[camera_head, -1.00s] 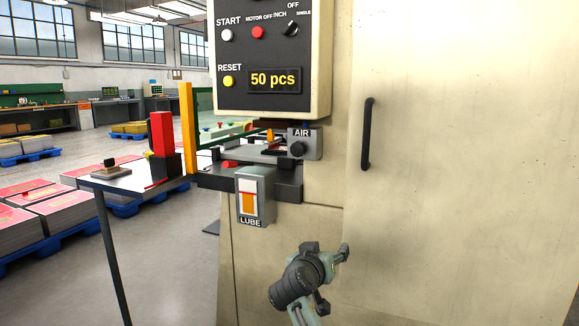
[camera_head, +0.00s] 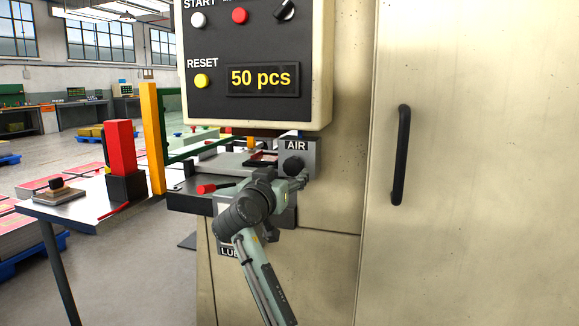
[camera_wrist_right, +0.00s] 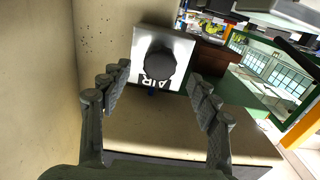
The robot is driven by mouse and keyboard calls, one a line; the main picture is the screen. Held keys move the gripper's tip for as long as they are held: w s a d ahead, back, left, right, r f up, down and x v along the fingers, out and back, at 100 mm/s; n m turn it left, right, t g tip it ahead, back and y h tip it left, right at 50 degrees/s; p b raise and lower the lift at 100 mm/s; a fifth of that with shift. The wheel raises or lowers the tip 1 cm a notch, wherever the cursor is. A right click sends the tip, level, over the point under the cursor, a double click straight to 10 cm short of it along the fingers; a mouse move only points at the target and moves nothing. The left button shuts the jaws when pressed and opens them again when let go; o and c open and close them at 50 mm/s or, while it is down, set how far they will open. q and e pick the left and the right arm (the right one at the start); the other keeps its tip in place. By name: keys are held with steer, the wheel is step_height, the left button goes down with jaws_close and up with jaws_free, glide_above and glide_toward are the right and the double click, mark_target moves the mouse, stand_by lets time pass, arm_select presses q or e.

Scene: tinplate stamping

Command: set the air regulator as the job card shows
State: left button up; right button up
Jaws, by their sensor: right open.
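The air regulator (camera_head: 310,148) is a grey box marked AIR with a round black knob (camera_head: 293,165), on the front of the cream press. In the right wrist view the knob (camera_wrist_right: 159,64) faces me on its pale plate, beyond the fingertips and between them. My right gripper (camera_head: 288,184) is just below and in front of the knob in the head view. In the right wrist view its fingers (camera_wrist_right: 158,78) are spread apart with nothing between them. No job card can be made out. My left gripper is not in view.
A control panel (camera_head: 318,60) reading 50 pcs hangs above the regulator. The LUBE unit (camera_head: 228,251) is mostly behind my right arm. A black door handle (camera_head: 401,155) is to the right. A side table (camera_head: 88,216) with a red-and-black post (camera_head: 119,147) stands left.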

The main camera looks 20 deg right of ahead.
mark_target(291, 169)
steer(key=x, duration=0.5)
steer(key=shift+p, duration=0.35)
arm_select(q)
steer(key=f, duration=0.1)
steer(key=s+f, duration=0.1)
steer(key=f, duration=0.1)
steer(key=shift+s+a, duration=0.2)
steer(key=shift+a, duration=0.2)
arm_select(e)
steer(key=c, duration=1.2)
steer(key=shift+o, duration=0.2)
